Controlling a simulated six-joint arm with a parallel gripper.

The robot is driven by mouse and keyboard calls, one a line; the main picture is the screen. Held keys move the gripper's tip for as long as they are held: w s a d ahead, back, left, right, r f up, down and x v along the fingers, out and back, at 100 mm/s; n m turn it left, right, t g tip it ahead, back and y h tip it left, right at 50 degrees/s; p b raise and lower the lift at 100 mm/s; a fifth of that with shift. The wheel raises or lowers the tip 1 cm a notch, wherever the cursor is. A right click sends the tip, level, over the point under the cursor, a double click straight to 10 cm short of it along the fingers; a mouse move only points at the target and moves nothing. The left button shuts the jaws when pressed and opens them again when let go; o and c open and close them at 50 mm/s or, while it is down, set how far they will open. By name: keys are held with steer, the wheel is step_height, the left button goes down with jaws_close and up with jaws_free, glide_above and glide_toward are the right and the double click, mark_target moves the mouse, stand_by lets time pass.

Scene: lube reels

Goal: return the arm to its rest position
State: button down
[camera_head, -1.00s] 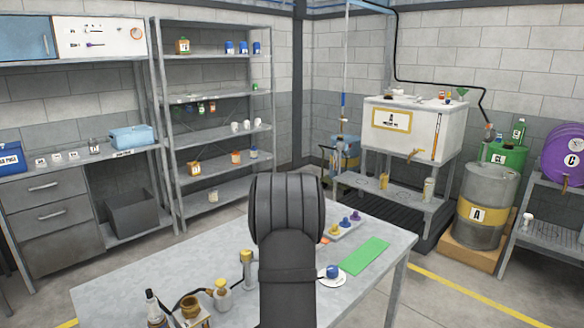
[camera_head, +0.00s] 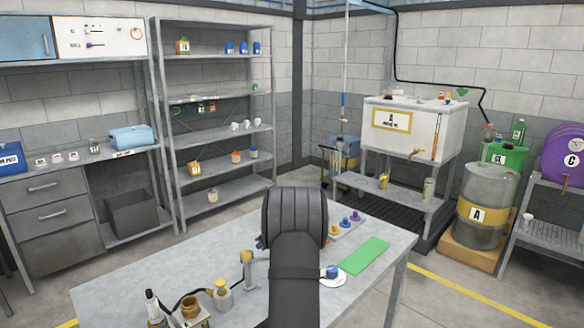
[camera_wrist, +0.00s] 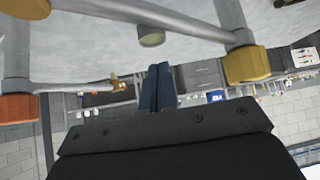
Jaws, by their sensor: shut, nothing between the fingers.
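My arm (camera_head: 295,245) rises over the workbench (camera_head: 110,295) in the head view, and its black links hide most of my gripper there. In the wrist view, the two dark blue fingers of my gripper (camera_wrist: 158,85) are together, with nothing seen between them. The picture there looks upside down. Grey metal posts with an orange cap (camera_wrist: 18,107) and a yellow cap (camera_wrist: 245,63) stand near the fingers, and a grey bar links them. I cannot tell how far the fingers are from these.
On the bench are a dark bottle (camera_head: 152,305), a yellow-topped bottle (camera_head: 222,292), a yellow-capped post (camera_head: 246,257), a green mat (camera_head: 358,262) and a blue-capped item (camera_head: 332,271) on a white disc. A shelf rack (camera_head: 218,137), a white tank (camera_head: 412,130) and drums (camera_head: 483,205) stand behind.

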steer(key=shift+w+a+n+g+y, duration=0.3)
steer(key=shift+a+n+g, duration=0.25)
steer(key=shift+n, duration=0.25)
steer(key=shift+w+a+n+g+y, duration=0.3)
steer(key=shift+a+n+g, duration=0.2)
steer(key=shift+n, duration=0.3)
